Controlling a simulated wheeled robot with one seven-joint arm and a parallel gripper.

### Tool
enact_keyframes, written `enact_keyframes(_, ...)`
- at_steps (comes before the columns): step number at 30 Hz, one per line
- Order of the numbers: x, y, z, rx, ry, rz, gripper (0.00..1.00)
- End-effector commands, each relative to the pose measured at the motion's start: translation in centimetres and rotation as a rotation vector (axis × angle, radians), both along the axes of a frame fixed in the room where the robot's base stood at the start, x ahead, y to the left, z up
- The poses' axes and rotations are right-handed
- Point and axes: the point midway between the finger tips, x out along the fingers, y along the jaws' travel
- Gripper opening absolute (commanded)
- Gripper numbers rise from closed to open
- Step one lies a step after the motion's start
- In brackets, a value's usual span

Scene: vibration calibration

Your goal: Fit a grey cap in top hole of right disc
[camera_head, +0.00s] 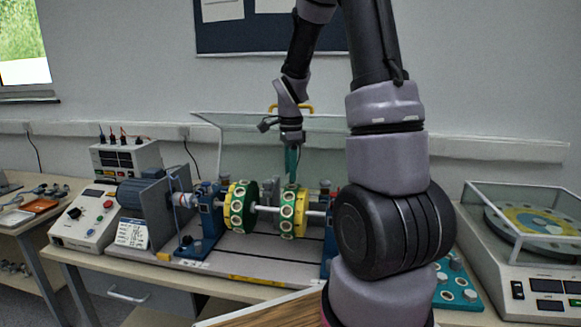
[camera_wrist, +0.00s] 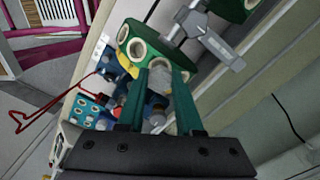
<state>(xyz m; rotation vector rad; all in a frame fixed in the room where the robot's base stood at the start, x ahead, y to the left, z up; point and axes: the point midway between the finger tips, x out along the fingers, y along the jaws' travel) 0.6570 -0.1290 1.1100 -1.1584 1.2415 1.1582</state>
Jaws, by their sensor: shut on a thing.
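The right disc (camera_head: 289,222) is yellow and green, with pale-ringed holes around its rim, and sits on a horizontal shaft in the head view. My gripper (camera_head: 291,176) points down with its teal fingers just above the top of this disc. In the wrist view my gripper (camera_wrist: 160,76) is shut on a small grey piece, seemingly the grey cap (camera_wrist: 158,80), between the fingertips. A disc rim with ringed holes (camera_wrist: 137,48) lies right beyond the fingertips. The fingers hide the top hole, so I cannot tell whether the cap is inside it or above it.
The left disc (camera_head: 238,208) shares the shaft, between blue bearing stands (camera_head: 208,215). A clear guard (camera_head: 235,130) stands raised behind. A control box (camera_head: 85,218) is at left and a covered turntable unit (camera_head: 525,235) at right. My arm hides part of the bench.

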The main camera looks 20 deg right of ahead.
Motion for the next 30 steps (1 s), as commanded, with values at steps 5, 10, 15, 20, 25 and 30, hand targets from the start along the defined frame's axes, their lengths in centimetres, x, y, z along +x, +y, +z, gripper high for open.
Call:
enact_keyframes(5,0.0,0.0,-0.03,0.0,0.0,0.0,0.0)
enact_keyframes(10,0.0,0.01,-0.07,0.0,0.0,0.0,0.0)
enact_keyframes(15,-0.01,0.08,-0.39,0.001,0.001,0.0,0.0)
enact_keyframes(20,0.0,0.07,-0.5,0.001,0.001,-0.001,0.0)
enact_keyframes(25,0.0,0.07,-0.49,0.0,0.0,-0.001,0.0)
enact_keyframes(30,0.01,0.07,-0.6,0.0,0.001,-0.001,0.0)
